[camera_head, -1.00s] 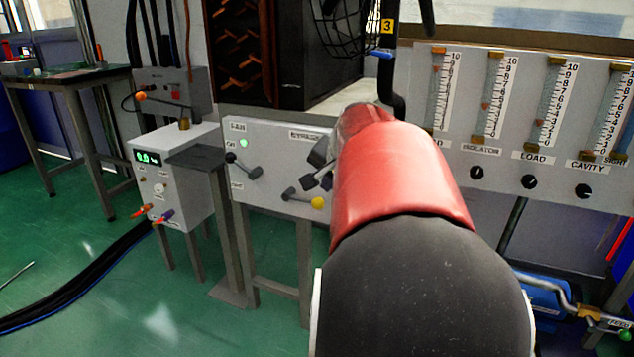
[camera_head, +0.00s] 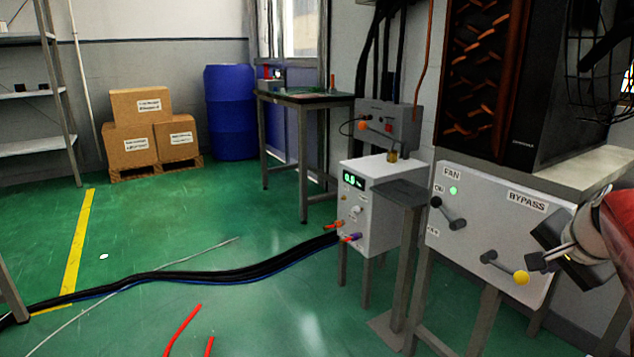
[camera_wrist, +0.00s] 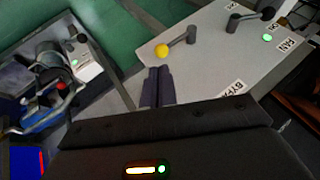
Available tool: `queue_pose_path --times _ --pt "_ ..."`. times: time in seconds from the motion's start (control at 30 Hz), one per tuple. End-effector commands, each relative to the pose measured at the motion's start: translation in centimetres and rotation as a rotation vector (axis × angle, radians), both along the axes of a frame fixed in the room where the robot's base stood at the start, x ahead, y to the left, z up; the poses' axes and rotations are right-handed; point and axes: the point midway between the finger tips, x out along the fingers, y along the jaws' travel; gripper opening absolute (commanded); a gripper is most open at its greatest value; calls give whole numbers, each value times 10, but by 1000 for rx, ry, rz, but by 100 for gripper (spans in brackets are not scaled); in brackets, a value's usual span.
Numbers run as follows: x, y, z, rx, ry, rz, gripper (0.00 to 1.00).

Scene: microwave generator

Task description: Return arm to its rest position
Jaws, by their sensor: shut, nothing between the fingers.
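My gripper (camera_head: 537,263) is at the right in the head view, in front of the white panel (camera_head: 470,240) with the FAN and BYPASS labels. Its fingers are shut with nothing between them, and they show together in the wrist view (camera_wrist: 158,72). The bypass lever (camera_head: 505,267), grey with a yellow knob, is just left of my fingertips in the head view. In the wrist view the yellow knob (camera_wrist: 161,51) lies just beyond the fingertips; a small gap seems to show. The fan lever (camera_head: 449,213) sits up and left, below a lit green lamp (camera_head: 453,190).
A white box with a green display (camera_head: 353,180) stands left of the panel on a stand. Black cables (camera_head: 200,275) and red hoses (camera_head: 183,330) lie on the green floor. A dark cabinet (camera_head: 500,80) rises above the panel.

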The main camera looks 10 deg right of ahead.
Motion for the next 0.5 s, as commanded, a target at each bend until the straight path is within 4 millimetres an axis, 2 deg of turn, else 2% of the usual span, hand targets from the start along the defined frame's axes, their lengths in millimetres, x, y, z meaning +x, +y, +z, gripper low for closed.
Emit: queue_pose_path --times 0.07,0.17,0.23,0.3,0.4,0.5 --pt "4 34 7 -13 16 96 0" --pt "4 98 9 -54 56 289 0" --pt "-3 149 8 -102 93 450 0" --pt "-18 196 4 -162 133 613 0" --pt "-45 249 -5 -264 188 824 0" --pt "-72 283 -18 -362 236 991 0"
